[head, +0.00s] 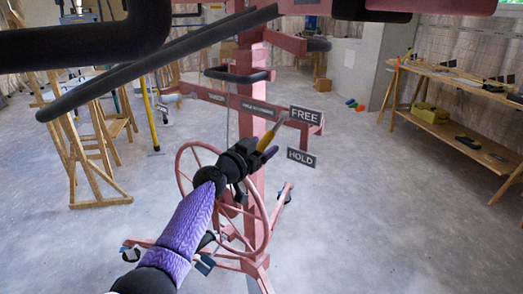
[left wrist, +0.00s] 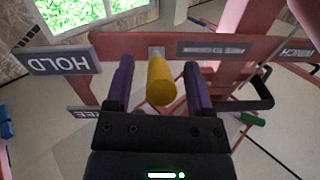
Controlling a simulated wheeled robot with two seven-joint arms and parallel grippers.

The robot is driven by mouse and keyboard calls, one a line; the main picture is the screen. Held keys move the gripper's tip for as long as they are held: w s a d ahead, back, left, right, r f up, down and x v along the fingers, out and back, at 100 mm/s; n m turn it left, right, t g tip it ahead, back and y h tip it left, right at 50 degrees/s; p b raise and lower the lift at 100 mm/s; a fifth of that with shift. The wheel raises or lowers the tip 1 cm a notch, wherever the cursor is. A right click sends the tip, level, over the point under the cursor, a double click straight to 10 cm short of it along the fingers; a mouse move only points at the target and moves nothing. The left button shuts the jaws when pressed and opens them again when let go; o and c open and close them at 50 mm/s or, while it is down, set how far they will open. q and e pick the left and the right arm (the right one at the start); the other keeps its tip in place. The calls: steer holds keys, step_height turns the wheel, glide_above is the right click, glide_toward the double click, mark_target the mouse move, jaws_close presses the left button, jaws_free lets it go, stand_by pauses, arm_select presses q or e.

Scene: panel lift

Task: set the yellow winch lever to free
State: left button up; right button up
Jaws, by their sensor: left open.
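The winch lever (head: 269,137) has a yellow grip on a thin grey stem. It stands on the pink lift beside the FREE sign (head: 305,115) and the HOLD sign (head: 301,157), and I cannot tell which setting it is in. My left gripper (head: 262,150) is at the lever and hides part of it. In the left wrist view the yellow grip (left wrist: 160,82) sits between the two open purple fingers of the gripper (left wrist: 159,72), with gaps on both sides. There the HOLD sign (left wrist: 60,61) is at the left and the FREE sign (left wrist: 95,113) is partly hidden below it. My right gripper is out of view.
The pink winch wheel (head: 185,170) is just below and behind my left arm. Dark bars cross the upper left. A wooden easel-like stand (head: 75,150) is at left, and a workbench (head: 470,145) with tools is at right.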

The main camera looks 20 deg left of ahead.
arm_select(q)
jaws_close()
stand_by(1.4)
